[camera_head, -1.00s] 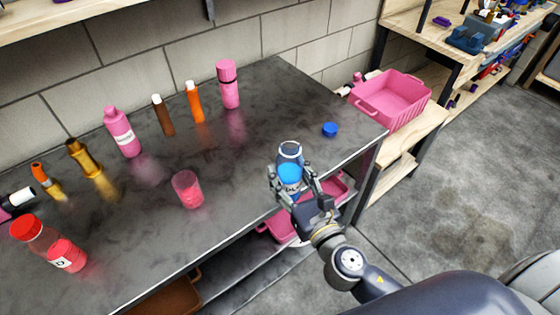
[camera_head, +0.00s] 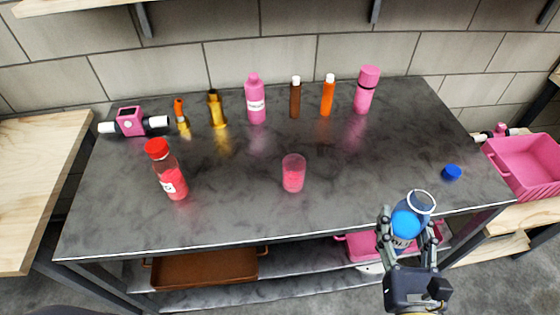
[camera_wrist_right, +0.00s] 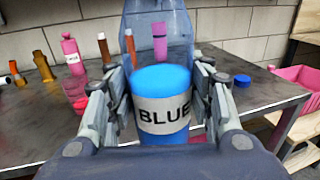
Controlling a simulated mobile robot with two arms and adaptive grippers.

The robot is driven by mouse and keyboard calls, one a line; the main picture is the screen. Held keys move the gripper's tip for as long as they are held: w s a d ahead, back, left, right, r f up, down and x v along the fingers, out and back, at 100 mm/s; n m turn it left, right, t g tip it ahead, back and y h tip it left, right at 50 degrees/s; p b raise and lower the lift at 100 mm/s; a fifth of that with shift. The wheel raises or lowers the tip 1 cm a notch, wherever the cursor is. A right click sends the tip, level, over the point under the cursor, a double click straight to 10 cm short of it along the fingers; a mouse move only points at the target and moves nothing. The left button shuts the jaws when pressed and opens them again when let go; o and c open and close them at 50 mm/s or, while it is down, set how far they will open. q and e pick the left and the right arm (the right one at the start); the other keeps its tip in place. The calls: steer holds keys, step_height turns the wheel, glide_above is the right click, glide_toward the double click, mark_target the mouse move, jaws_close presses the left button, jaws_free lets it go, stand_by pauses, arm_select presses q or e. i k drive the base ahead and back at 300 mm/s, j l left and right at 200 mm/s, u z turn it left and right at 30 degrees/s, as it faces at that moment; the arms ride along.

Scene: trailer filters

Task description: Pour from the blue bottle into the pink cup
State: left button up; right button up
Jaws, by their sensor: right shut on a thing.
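The blue bottle (camera_head: 409,222) is transparent above with blue contents below, and has no cap on. My right gripper (camera_head: 408,238) is shut on it and holds it near the front right edge of the dark table. In the right wrist view the bottle (camera_wrist_right: 163,98) stands about upright between both fingers, its BLUE label facing the camera. The pink cup (camera_head: 293,173) is see-through, with pink at its bottom, and stands upright mid-table, left of the gripper. It also shows at left in the right wrist view (camera_wrist_right: 75,92). My left gripper is not in view.
A blue cap (camera_head: 452,172) lies on the table (camera_head: 235,212) at right. A red-capped bottle (camera_head: 169,172) stands at left. Several bottles, including a pink one (camera_head: 255,100), line the back. A pink bin (camera_head: 532,160) is at far right. The tabletop between cup and gripper is clear.

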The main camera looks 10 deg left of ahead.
mark_target(294, 166)
steer(key=l+u, duration=0.1)
steer(key=u, duration=0.4)
steer(key=l+u, duration=0.1)
steer(key=u, duration=0.35)
steer(key=k+l, duration=0.25)
steer(key=l+u, duration=0.05)
